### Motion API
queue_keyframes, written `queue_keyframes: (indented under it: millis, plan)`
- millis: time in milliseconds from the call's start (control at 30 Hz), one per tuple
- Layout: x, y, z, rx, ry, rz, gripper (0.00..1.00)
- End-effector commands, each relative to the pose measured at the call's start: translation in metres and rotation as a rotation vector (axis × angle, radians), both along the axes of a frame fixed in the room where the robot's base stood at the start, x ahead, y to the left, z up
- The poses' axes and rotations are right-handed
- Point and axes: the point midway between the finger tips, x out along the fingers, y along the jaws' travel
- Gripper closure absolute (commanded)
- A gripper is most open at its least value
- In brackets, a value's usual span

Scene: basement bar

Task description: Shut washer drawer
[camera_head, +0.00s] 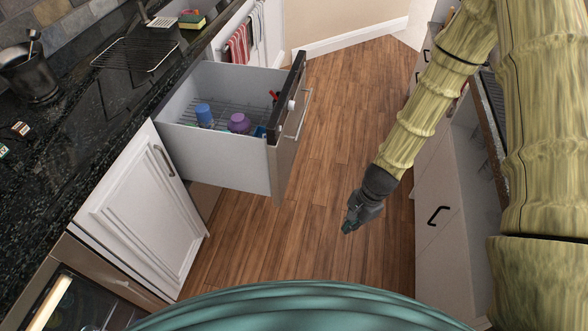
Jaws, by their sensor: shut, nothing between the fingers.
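The washer drawer (222,170) is pulled out from under the dark counter at the left. Its front panel (283,150) has a dark top edge and a bar handle (304,113), and faces right. Inside are a blue cup (204,114), a purple cup (239,123) and a few small red and blue items, partly hidden by the front. My gripper (347,227) is shut and empty over the wood floor. It is to the right of the drawer front and nearer to me, apart from it.
A white cabinet door (140,215) stands left of the drawer, and an oven (80,300) is at the lower left. Cabinets with dark handles (438,215) line the right side. The wood floor (345,100) between is clear. Towels (238,45) hang beyond the drawer.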

Motion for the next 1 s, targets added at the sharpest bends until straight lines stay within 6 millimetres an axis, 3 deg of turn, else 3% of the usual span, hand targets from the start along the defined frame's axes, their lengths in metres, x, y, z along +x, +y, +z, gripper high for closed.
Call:
queue_keyframes:
  millis: [33,200,300,400,500,633,1000]
  plan:
    - [0.031,0.007,-0.002,0.059,-0.005,-0.113,1.00]
    - [0.116,0.033,0.044,0.301,0.019,-0.446,1.00]
    - [0.154,0.043,0.075,0.431,0.034,-0.572,1.00]
    - [0.179,0.050,0.101,0.527,0.045,-0.650,1.00]
    - [0.192,0.052,0.116,0.579,0.053,-0.689,1.00]
    - [0.198,0.057,0.119,0.597,0.057,-0.703,1.00]
    - [0.206,0.088,0.085,0.593,0.058,-0.700,1.00]
